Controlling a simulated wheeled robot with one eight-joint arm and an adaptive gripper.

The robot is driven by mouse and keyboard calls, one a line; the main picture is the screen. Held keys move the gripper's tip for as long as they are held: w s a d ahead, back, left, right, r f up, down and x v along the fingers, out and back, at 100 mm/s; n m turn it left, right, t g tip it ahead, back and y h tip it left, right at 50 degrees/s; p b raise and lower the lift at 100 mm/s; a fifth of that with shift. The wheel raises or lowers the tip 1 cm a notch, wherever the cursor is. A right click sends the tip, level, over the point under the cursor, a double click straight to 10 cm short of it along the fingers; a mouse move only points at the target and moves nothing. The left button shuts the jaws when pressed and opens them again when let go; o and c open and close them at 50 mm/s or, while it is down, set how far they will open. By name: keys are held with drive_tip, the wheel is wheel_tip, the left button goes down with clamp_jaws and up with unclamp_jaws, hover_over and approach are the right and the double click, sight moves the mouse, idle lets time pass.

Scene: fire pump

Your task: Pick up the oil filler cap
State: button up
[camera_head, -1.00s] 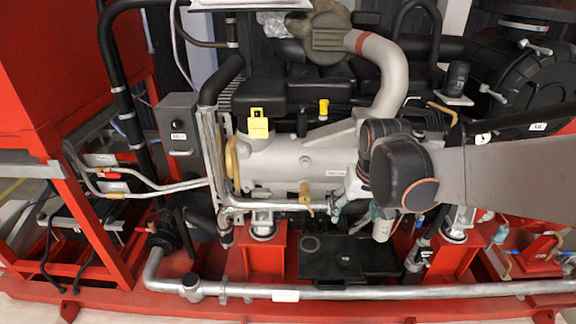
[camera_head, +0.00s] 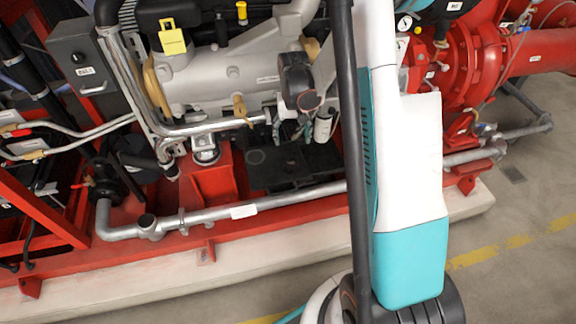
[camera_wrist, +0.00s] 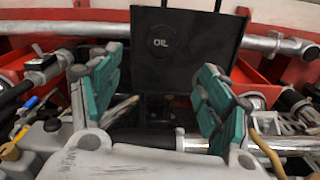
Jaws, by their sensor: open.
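A round black cap marked OIL (camera_wrist: 160,42) lies on top of a black box (camera_wrist: 198,48) in the wrist view. It also shows as a dark disc (camera_head: 255,156) on the box in the head view. My gripper (camera_wrist: 160,68) is open and empty, with a teal finger on each side. The cap appears between and beyond the fingertips in the wrist view, apart from them. In the head view my gripper (camera_head: 290,130) is small and partly covered by my arm, above the right part of the box.
The grey engine body (camera_head: 205,80) stands behind the box, with a yellow tag (camera_head: 172,38) and a small yellow cap (camera_head: 242,12). A metal pipe (camera_head: 275,203) runs along the front. Red supports (camera_head: 213,182) flank the box. Floor is clear at the lower right.

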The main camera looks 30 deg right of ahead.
drive_tip(key=b, duration=0.3)
hover_over(291, 164)
drive_tip(key=f, duration=0.8)
drive_tip(key=shift+w+d+f, duration=0.1)
drive_tip(key=shift+d+f, duration=0.05)
drive_tip(key=shift+d, duration=0.05)
drive_tip(key=shift+a+f+b, duration=0.15)
drive_tip(key=shift+f+b, duration=1.25)
drive_tip(key=shift+f, duration=1.25)
drive_tip(key=shift+r, duration=0.1)
drive_tip(key=shift+c, duration=0.2)
drive_tip(key=c, duration=1.2)
